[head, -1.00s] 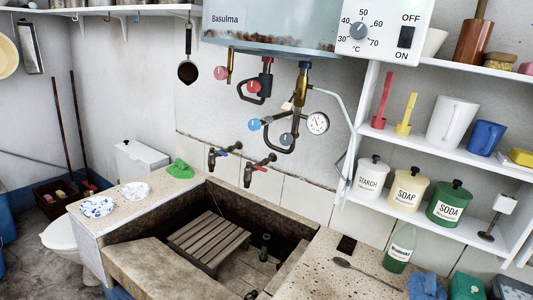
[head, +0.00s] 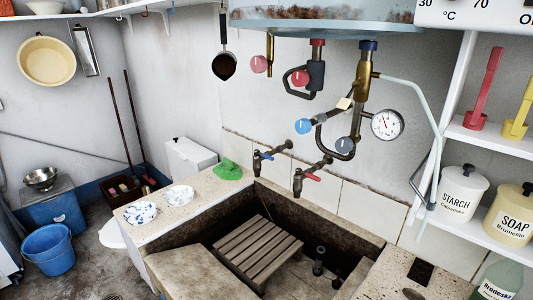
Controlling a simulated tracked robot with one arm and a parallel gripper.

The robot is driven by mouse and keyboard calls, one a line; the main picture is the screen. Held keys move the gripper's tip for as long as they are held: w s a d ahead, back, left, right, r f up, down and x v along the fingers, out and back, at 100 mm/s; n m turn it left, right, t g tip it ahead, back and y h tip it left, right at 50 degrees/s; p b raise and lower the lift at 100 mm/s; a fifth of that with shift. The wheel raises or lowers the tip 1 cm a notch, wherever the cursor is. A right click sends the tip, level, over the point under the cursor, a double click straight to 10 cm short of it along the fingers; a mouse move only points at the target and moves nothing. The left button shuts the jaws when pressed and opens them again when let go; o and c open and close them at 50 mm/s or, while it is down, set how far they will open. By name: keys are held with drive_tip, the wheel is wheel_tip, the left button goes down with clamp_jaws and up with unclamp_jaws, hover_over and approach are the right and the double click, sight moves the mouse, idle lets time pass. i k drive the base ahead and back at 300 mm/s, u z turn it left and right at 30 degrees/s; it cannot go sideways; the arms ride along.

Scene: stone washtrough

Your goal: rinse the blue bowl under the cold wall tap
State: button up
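Two small blue-and-white patterned pieces of crockery lie on the speckled ledge left of the trough: one (head: 140,213) nearer, with stronger blue, and one (head: 178,196) behind it, paler. I cannot tell for sure which is the blue bowl. The wall tap with the blue handle (head: 264,157) sticks out of the tiles above the trough's back left. A wall tap with a red handle (head: 312,178) is to its right. No water shows from either. The stone trough (head: 205,262) holds a wooden slatted rack (head: 257,252). My gripper is not in view.
A green cloth (head: 228,171) lies on the ledge near the blue-handled tap. A boiler with pipes and a dial gauge (head: 387,124) hangs above the taps. Shelves with jars (head: 460,192) are at right. A blue bucket (head: 47,250) and a metal bowl (head: 41,178) are at left.

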sight(257, 152)
drive_tip(key=z, duration=0.05)
drive_tip(key=i, duration=0.55)
drive_tip(key=u, duration=0.2)
drive_tip(key=k, duration=0.55)
drive_tip(key=u, duration=1.8)
drive_tip(key=i, duration=1.4)
drive_tip(key=z, duration=0.55)
